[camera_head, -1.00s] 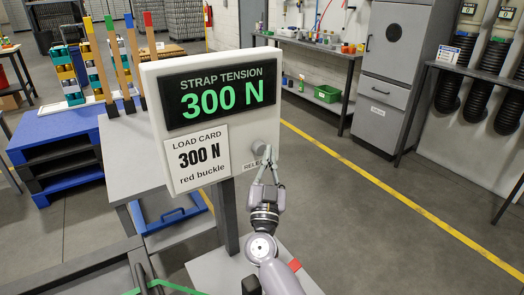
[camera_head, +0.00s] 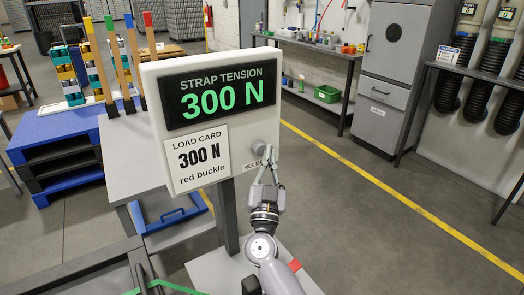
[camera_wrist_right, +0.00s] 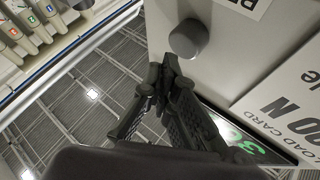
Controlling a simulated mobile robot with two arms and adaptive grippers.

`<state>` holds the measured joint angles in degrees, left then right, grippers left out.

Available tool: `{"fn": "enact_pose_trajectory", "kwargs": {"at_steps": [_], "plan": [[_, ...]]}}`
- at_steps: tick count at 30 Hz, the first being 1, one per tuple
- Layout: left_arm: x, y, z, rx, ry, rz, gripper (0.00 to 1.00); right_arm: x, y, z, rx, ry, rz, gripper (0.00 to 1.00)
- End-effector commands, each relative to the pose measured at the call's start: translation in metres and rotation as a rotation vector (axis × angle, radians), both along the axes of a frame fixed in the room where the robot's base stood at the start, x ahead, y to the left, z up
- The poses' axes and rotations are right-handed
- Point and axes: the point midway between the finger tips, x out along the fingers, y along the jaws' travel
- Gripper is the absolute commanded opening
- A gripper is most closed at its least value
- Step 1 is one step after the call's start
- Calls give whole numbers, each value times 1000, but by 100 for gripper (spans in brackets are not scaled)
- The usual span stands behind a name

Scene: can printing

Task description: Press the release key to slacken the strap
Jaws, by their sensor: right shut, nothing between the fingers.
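The release key is a round grey knob (camera_head: 266,152) on the lower right of the white tension panel (camera_head: 228,62). Its label beside it is partly hidden by my right gripper. The display (camera_head: 222,97) reads STRAP TENSION 300 N. My right gripper (camera_head: 267,166) is shut and empty, its tips just below the knob in the head view. In the right wrist view the knob (camera_wrist_right: 188,38) stands clear just beyond the shut fingertips (camera_wrist_right: 168,62); I cannot tell if they touch. A green strap (camera_head: 172,287) shows at the bottom edge. My left gripper is not in view.
A load card (camera_head: 198,158) on the panel reads 300 N, red buckle. A grey post (camera_head: 229,220) carries the panel. Blue and black pallets (camera_head: 65,150) stand at the left. Open floor lies to the right, with a yellow line.

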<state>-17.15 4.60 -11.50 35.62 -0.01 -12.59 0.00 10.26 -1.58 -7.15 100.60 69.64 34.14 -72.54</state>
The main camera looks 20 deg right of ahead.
Motion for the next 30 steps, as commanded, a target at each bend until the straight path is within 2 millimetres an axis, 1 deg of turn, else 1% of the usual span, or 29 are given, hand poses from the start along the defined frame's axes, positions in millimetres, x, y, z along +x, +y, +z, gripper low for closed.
{"fn": "enact_pose_trajectory", "kwargs": {"at_steps": [7,14,30], "plan": [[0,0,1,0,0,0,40,1,0,1,0,0,0,0],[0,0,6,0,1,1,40,8,1,1,0,0,0,0],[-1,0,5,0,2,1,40,10,1,0,0,0,0,0]]}}
